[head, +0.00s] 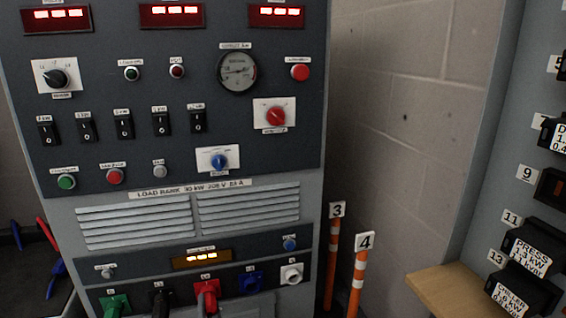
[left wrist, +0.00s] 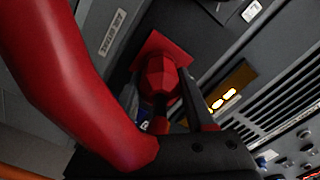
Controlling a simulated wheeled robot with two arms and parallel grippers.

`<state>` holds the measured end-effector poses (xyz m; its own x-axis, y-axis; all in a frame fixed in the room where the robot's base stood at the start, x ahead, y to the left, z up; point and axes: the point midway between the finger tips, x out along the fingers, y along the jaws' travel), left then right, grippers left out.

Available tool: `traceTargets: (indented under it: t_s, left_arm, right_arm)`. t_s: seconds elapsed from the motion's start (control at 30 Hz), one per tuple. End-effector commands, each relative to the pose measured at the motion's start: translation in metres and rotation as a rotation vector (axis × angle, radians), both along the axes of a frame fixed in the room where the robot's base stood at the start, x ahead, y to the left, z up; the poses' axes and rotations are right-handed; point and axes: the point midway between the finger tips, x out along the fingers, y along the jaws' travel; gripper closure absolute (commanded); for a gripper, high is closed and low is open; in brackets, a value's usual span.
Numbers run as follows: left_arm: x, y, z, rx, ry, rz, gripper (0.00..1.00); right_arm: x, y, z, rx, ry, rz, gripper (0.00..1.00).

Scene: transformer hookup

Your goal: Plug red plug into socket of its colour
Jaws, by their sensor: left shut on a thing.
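The red plug (left wrist: 163,82) is in the jaws of my left gripper (left wrist: 178,98) in the left wrist view, its thick red cable (left wrist: 75,75) curving in from the left. It is lined up with the square red socket (left wrist: 160,48) on the panel and appears to meet it. The fingers and the plug body hide the contact, so I cannot tell how deep it sits. In the head view the red socket and plug (head: 207,293) show at the bottom edge of the load bank, and the gripper there is largely cut off. My right gripper is not in view.
The load bank (head: 150,190) carries a row of coloured connections: green (head: 115,303), black (head: 160,298), blue (head: 250,283) and white (head: 291,273). Orange numbered posts (head: 331,265) stand to the right. A breaker panel (head: 510,165) and a wooden surface (head: 450,292) are farther right.

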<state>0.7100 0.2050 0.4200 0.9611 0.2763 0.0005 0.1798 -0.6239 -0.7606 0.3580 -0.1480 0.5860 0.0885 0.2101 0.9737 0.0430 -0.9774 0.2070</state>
Motion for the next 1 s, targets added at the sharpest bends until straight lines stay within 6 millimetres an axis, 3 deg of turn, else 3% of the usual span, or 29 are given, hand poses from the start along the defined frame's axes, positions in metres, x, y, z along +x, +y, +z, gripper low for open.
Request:
traceTargets:
  t_s: [0.1,0.43,0.47,0.63,1.0]
  left_arm:
    - [0.0007,-0.0027,0.0034,0.197,0.052,-0.005,1.0]
    - [0.0001,0.0002,0.0004,0.239,0.069,0.001,1.0]
    - [0.0002,0.0003,0.0004,0.239,0.069,0.001,0.43]
    - [0.0002,0.0001,0.0002,0.238,0.069,0.001,0.12]
    - [-0.0018,-0.0009,-0.0005,0.237,0.07,0.0,0.11]
  right_arm:
    - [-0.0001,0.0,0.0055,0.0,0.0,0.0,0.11]
    - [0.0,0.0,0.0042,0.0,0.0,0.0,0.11]
    - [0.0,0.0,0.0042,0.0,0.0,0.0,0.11]
    - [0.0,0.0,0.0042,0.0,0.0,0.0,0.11]
    - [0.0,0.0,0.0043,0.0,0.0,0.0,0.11]
